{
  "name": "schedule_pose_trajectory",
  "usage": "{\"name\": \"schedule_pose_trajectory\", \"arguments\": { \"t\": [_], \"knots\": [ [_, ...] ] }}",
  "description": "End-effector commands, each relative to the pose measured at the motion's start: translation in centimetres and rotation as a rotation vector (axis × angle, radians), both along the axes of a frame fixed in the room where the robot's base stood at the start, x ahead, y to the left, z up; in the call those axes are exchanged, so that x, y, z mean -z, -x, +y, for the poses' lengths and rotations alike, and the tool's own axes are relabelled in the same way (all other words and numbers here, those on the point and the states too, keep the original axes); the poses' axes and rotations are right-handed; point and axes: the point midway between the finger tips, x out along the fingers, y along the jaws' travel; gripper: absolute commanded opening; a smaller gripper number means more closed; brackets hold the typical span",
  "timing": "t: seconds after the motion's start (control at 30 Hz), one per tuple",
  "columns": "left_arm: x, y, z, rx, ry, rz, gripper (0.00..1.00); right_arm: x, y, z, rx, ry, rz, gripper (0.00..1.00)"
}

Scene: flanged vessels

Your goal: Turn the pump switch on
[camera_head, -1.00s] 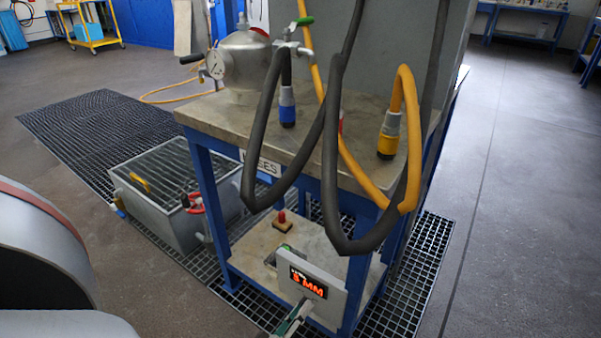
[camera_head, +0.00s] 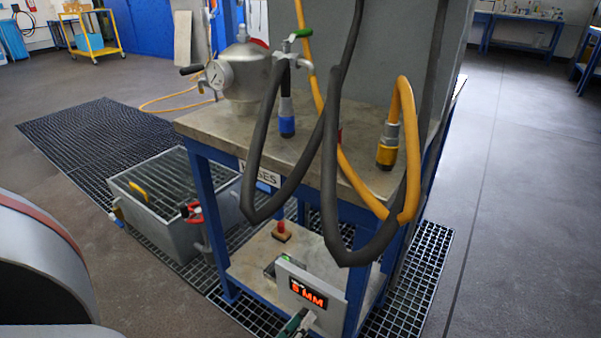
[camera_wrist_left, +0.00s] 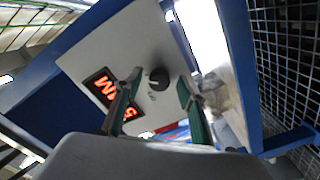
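The pump switch seems to be the round black knob (camera_wrist_left: 159,78) on a pale grey panel (camera_wrist_left: 100,58) in the left wrist view. A dark display (camera_wrist_left: 103,87) with red digits sits beside it. The same panel shows in the head view (camera_head: 338,311), low on the blue bench; the knob cannot be made out there. My left gripper (camera_head: 302,322) is at the panel's lower edge in the head view. In the wrist view its two green-padded fingers (camera_wrist_left: 157,92) are apart, with the knob appearing between their tips. Contact cannot be told. My right gripper is out of view.
Thick black hoses (camera_head: 329,170) and a yellow hose (camera_head: 405,110) hang in front of the bench (camera_head: 225,120). A metal vessel with a gauge (camera_head: 218,74) stands on top. A grated grey tank (camera_head: 165,225) is at left. Open floor (camera_head: 520,200) lies at right.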

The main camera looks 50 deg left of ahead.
Motion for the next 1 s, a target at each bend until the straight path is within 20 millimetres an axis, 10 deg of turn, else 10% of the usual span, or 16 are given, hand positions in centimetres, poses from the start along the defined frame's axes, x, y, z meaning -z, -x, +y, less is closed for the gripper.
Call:
{"name": "schedule_pose_trajectory", "arguments": {
  "t": [1.0],
  "knots": [
    [0.0,7.3,-1.8,-0.001,0.001,-0.001,0.4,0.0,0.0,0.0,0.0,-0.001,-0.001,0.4]
  ]
}}
